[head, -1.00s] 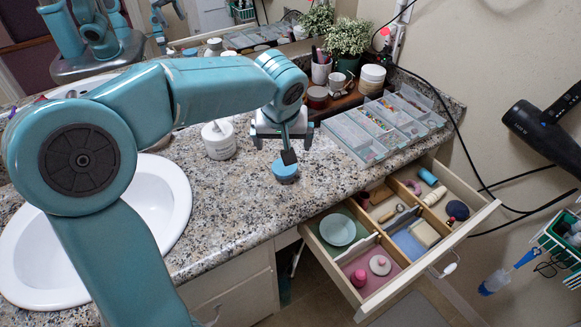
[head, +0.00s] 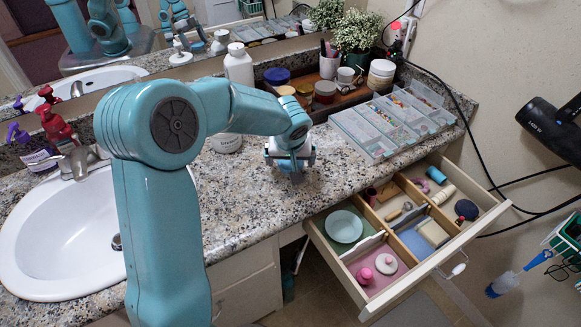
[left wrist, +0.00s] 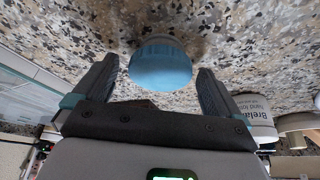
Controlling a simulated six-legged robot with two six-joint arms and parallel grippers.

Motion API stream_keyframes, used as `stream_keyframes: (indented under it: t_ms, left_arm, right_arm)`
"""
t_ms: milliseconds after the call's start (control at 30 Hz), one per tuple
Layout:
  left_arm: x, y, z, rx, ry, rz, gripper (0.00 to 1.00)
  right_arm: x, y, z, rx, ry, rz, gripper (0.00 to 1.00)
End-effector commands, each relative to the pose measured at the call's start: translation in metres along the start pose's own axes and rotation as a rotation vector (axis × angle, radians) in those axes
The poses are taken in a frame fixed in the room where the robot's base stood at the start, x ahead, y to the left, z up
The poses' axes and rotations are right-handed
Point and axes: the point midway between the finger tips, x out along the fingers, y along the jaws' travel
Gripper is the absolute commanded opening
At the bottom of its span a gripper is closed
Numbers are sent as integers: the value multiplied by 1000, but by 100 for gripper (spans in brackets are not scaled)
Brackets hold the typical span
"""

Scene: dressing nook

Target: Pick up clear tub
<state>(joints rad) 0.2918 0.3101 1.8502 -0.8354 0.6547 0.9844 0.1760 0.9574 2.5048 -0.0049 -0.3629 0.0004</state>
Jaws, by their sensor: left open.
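A small round tub with a blue top (left wrist: 160,64) is on the speckled counter in the left wrist view; whether its body is clear cannot be told. My left gripper (left wrist: 157,68) is open, with one finger to each side of the tub in that view and a gap on both sides. In the head view my left gripper (head: 293,172) points down low over the counter, and the tub is hidden behind it. My right gripper is not in view.
A white lettered jar (left wrist: 255,112) stands beside the gripper. A clear-lidded organizer (head: 363,134) lies to the right, near a wooden tray (head: 343,103) of jars. The open drawer (head: 340,279) juts out at front right. The sink (head: 60,245) is at left.

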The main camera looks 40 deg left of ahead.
Motion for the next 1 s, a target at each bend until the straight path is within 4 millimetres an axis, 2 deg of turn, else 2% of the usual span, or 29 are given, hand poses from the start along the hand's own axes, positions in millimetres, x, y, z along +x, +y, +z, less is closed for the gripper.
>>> stream_keyframes:
  t_ms: [100, 333, 367, 500, 533, 667, 700, 1000]
  left_arm:
    - [12, 0, -1, 1, 0, -1, 99]
    - [13, 0, -1, 0, 1, 0, 99]
    - [13, 0, -1, 0, 1, 0, 92]
    - [13, 0, -1, 1, 1, 0, 46]
    - [13, 0, -1, 1, 1, 0, 41]
    - [13, 0, -1, 1, 1, 0, 41]
    - [13, 0, -1, 1, 1, 0, 36]
    - [8, 0, -4, 0, 3, 0, 35]
  right_arm:
    - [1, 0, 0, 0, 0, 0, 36]
    - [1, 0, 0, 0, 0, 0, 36]
    - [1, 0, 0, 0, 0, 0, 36]
    - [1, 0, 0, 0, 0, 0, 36]
    - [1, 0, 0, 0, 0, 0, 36]
    - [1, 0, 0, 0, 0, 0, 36]
    - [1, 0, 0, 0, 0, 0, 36]
    - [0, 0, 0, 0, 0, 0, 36]
